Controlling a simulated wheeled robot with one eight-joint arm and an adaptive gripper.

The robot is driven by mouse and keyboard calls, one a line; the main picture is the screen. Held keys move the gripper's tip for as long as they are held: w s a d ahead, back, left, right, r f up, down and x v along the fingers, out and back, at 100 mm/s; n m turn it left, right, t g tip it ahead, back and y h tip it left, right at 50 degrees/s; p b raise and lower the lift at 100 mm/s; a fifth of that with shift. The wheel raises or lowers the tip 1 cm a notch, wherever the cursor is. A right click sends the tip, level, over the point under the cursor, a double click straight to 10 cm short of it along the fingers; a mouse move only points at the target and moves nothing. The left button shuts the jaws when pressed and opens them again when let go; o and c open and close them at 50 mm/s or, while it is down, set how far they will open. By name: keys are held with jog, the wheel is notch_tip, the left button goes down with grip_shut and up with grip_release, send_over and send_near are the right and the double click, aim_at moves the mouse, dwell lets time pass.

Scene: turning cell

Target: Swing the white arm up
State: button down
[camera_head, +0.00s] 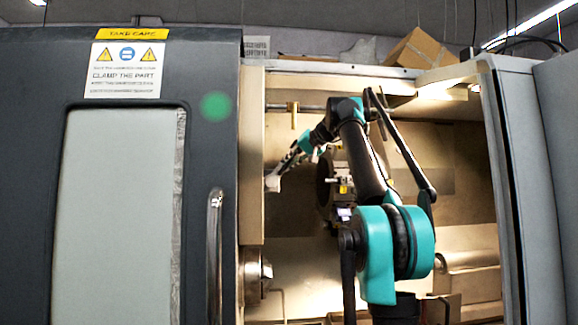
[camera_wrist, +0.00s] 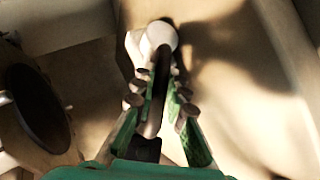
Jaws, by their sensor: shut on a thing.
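The white arm shows a rounded white end (camera_wrist: 160,37) just beyond my fingertips in the wrist view. In the head view a small pale piece of it (camera_head: 272,183) shows at the left side of the machine opening. My gripper (camera_wrist: 155,85) has its green and grey fingers on either side of a narrow part behind the white end and is shut on it. In the head view my gripper (camera_head: 282,168) reaches left and down inside the machine. The rest of the white arm is hidden or too small to make out.
The dark machine door (camera_head: 215,260) with its handle stands left of the opening. The grey door frame (camera_head: 505,200) bounds it on the right. A chuck (camera_head: 257,275) sits low at the left inside. A dark round part (camera_wrist: 35,108) lies left of my gripper.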

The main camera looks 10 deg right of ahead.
jog(key=c, duration=1.5)
grip_release()
jog(key=shift+c, duration=0.2)
jog(key=shift+s, duration=0.1)
jog(key=v, duration=1.2)
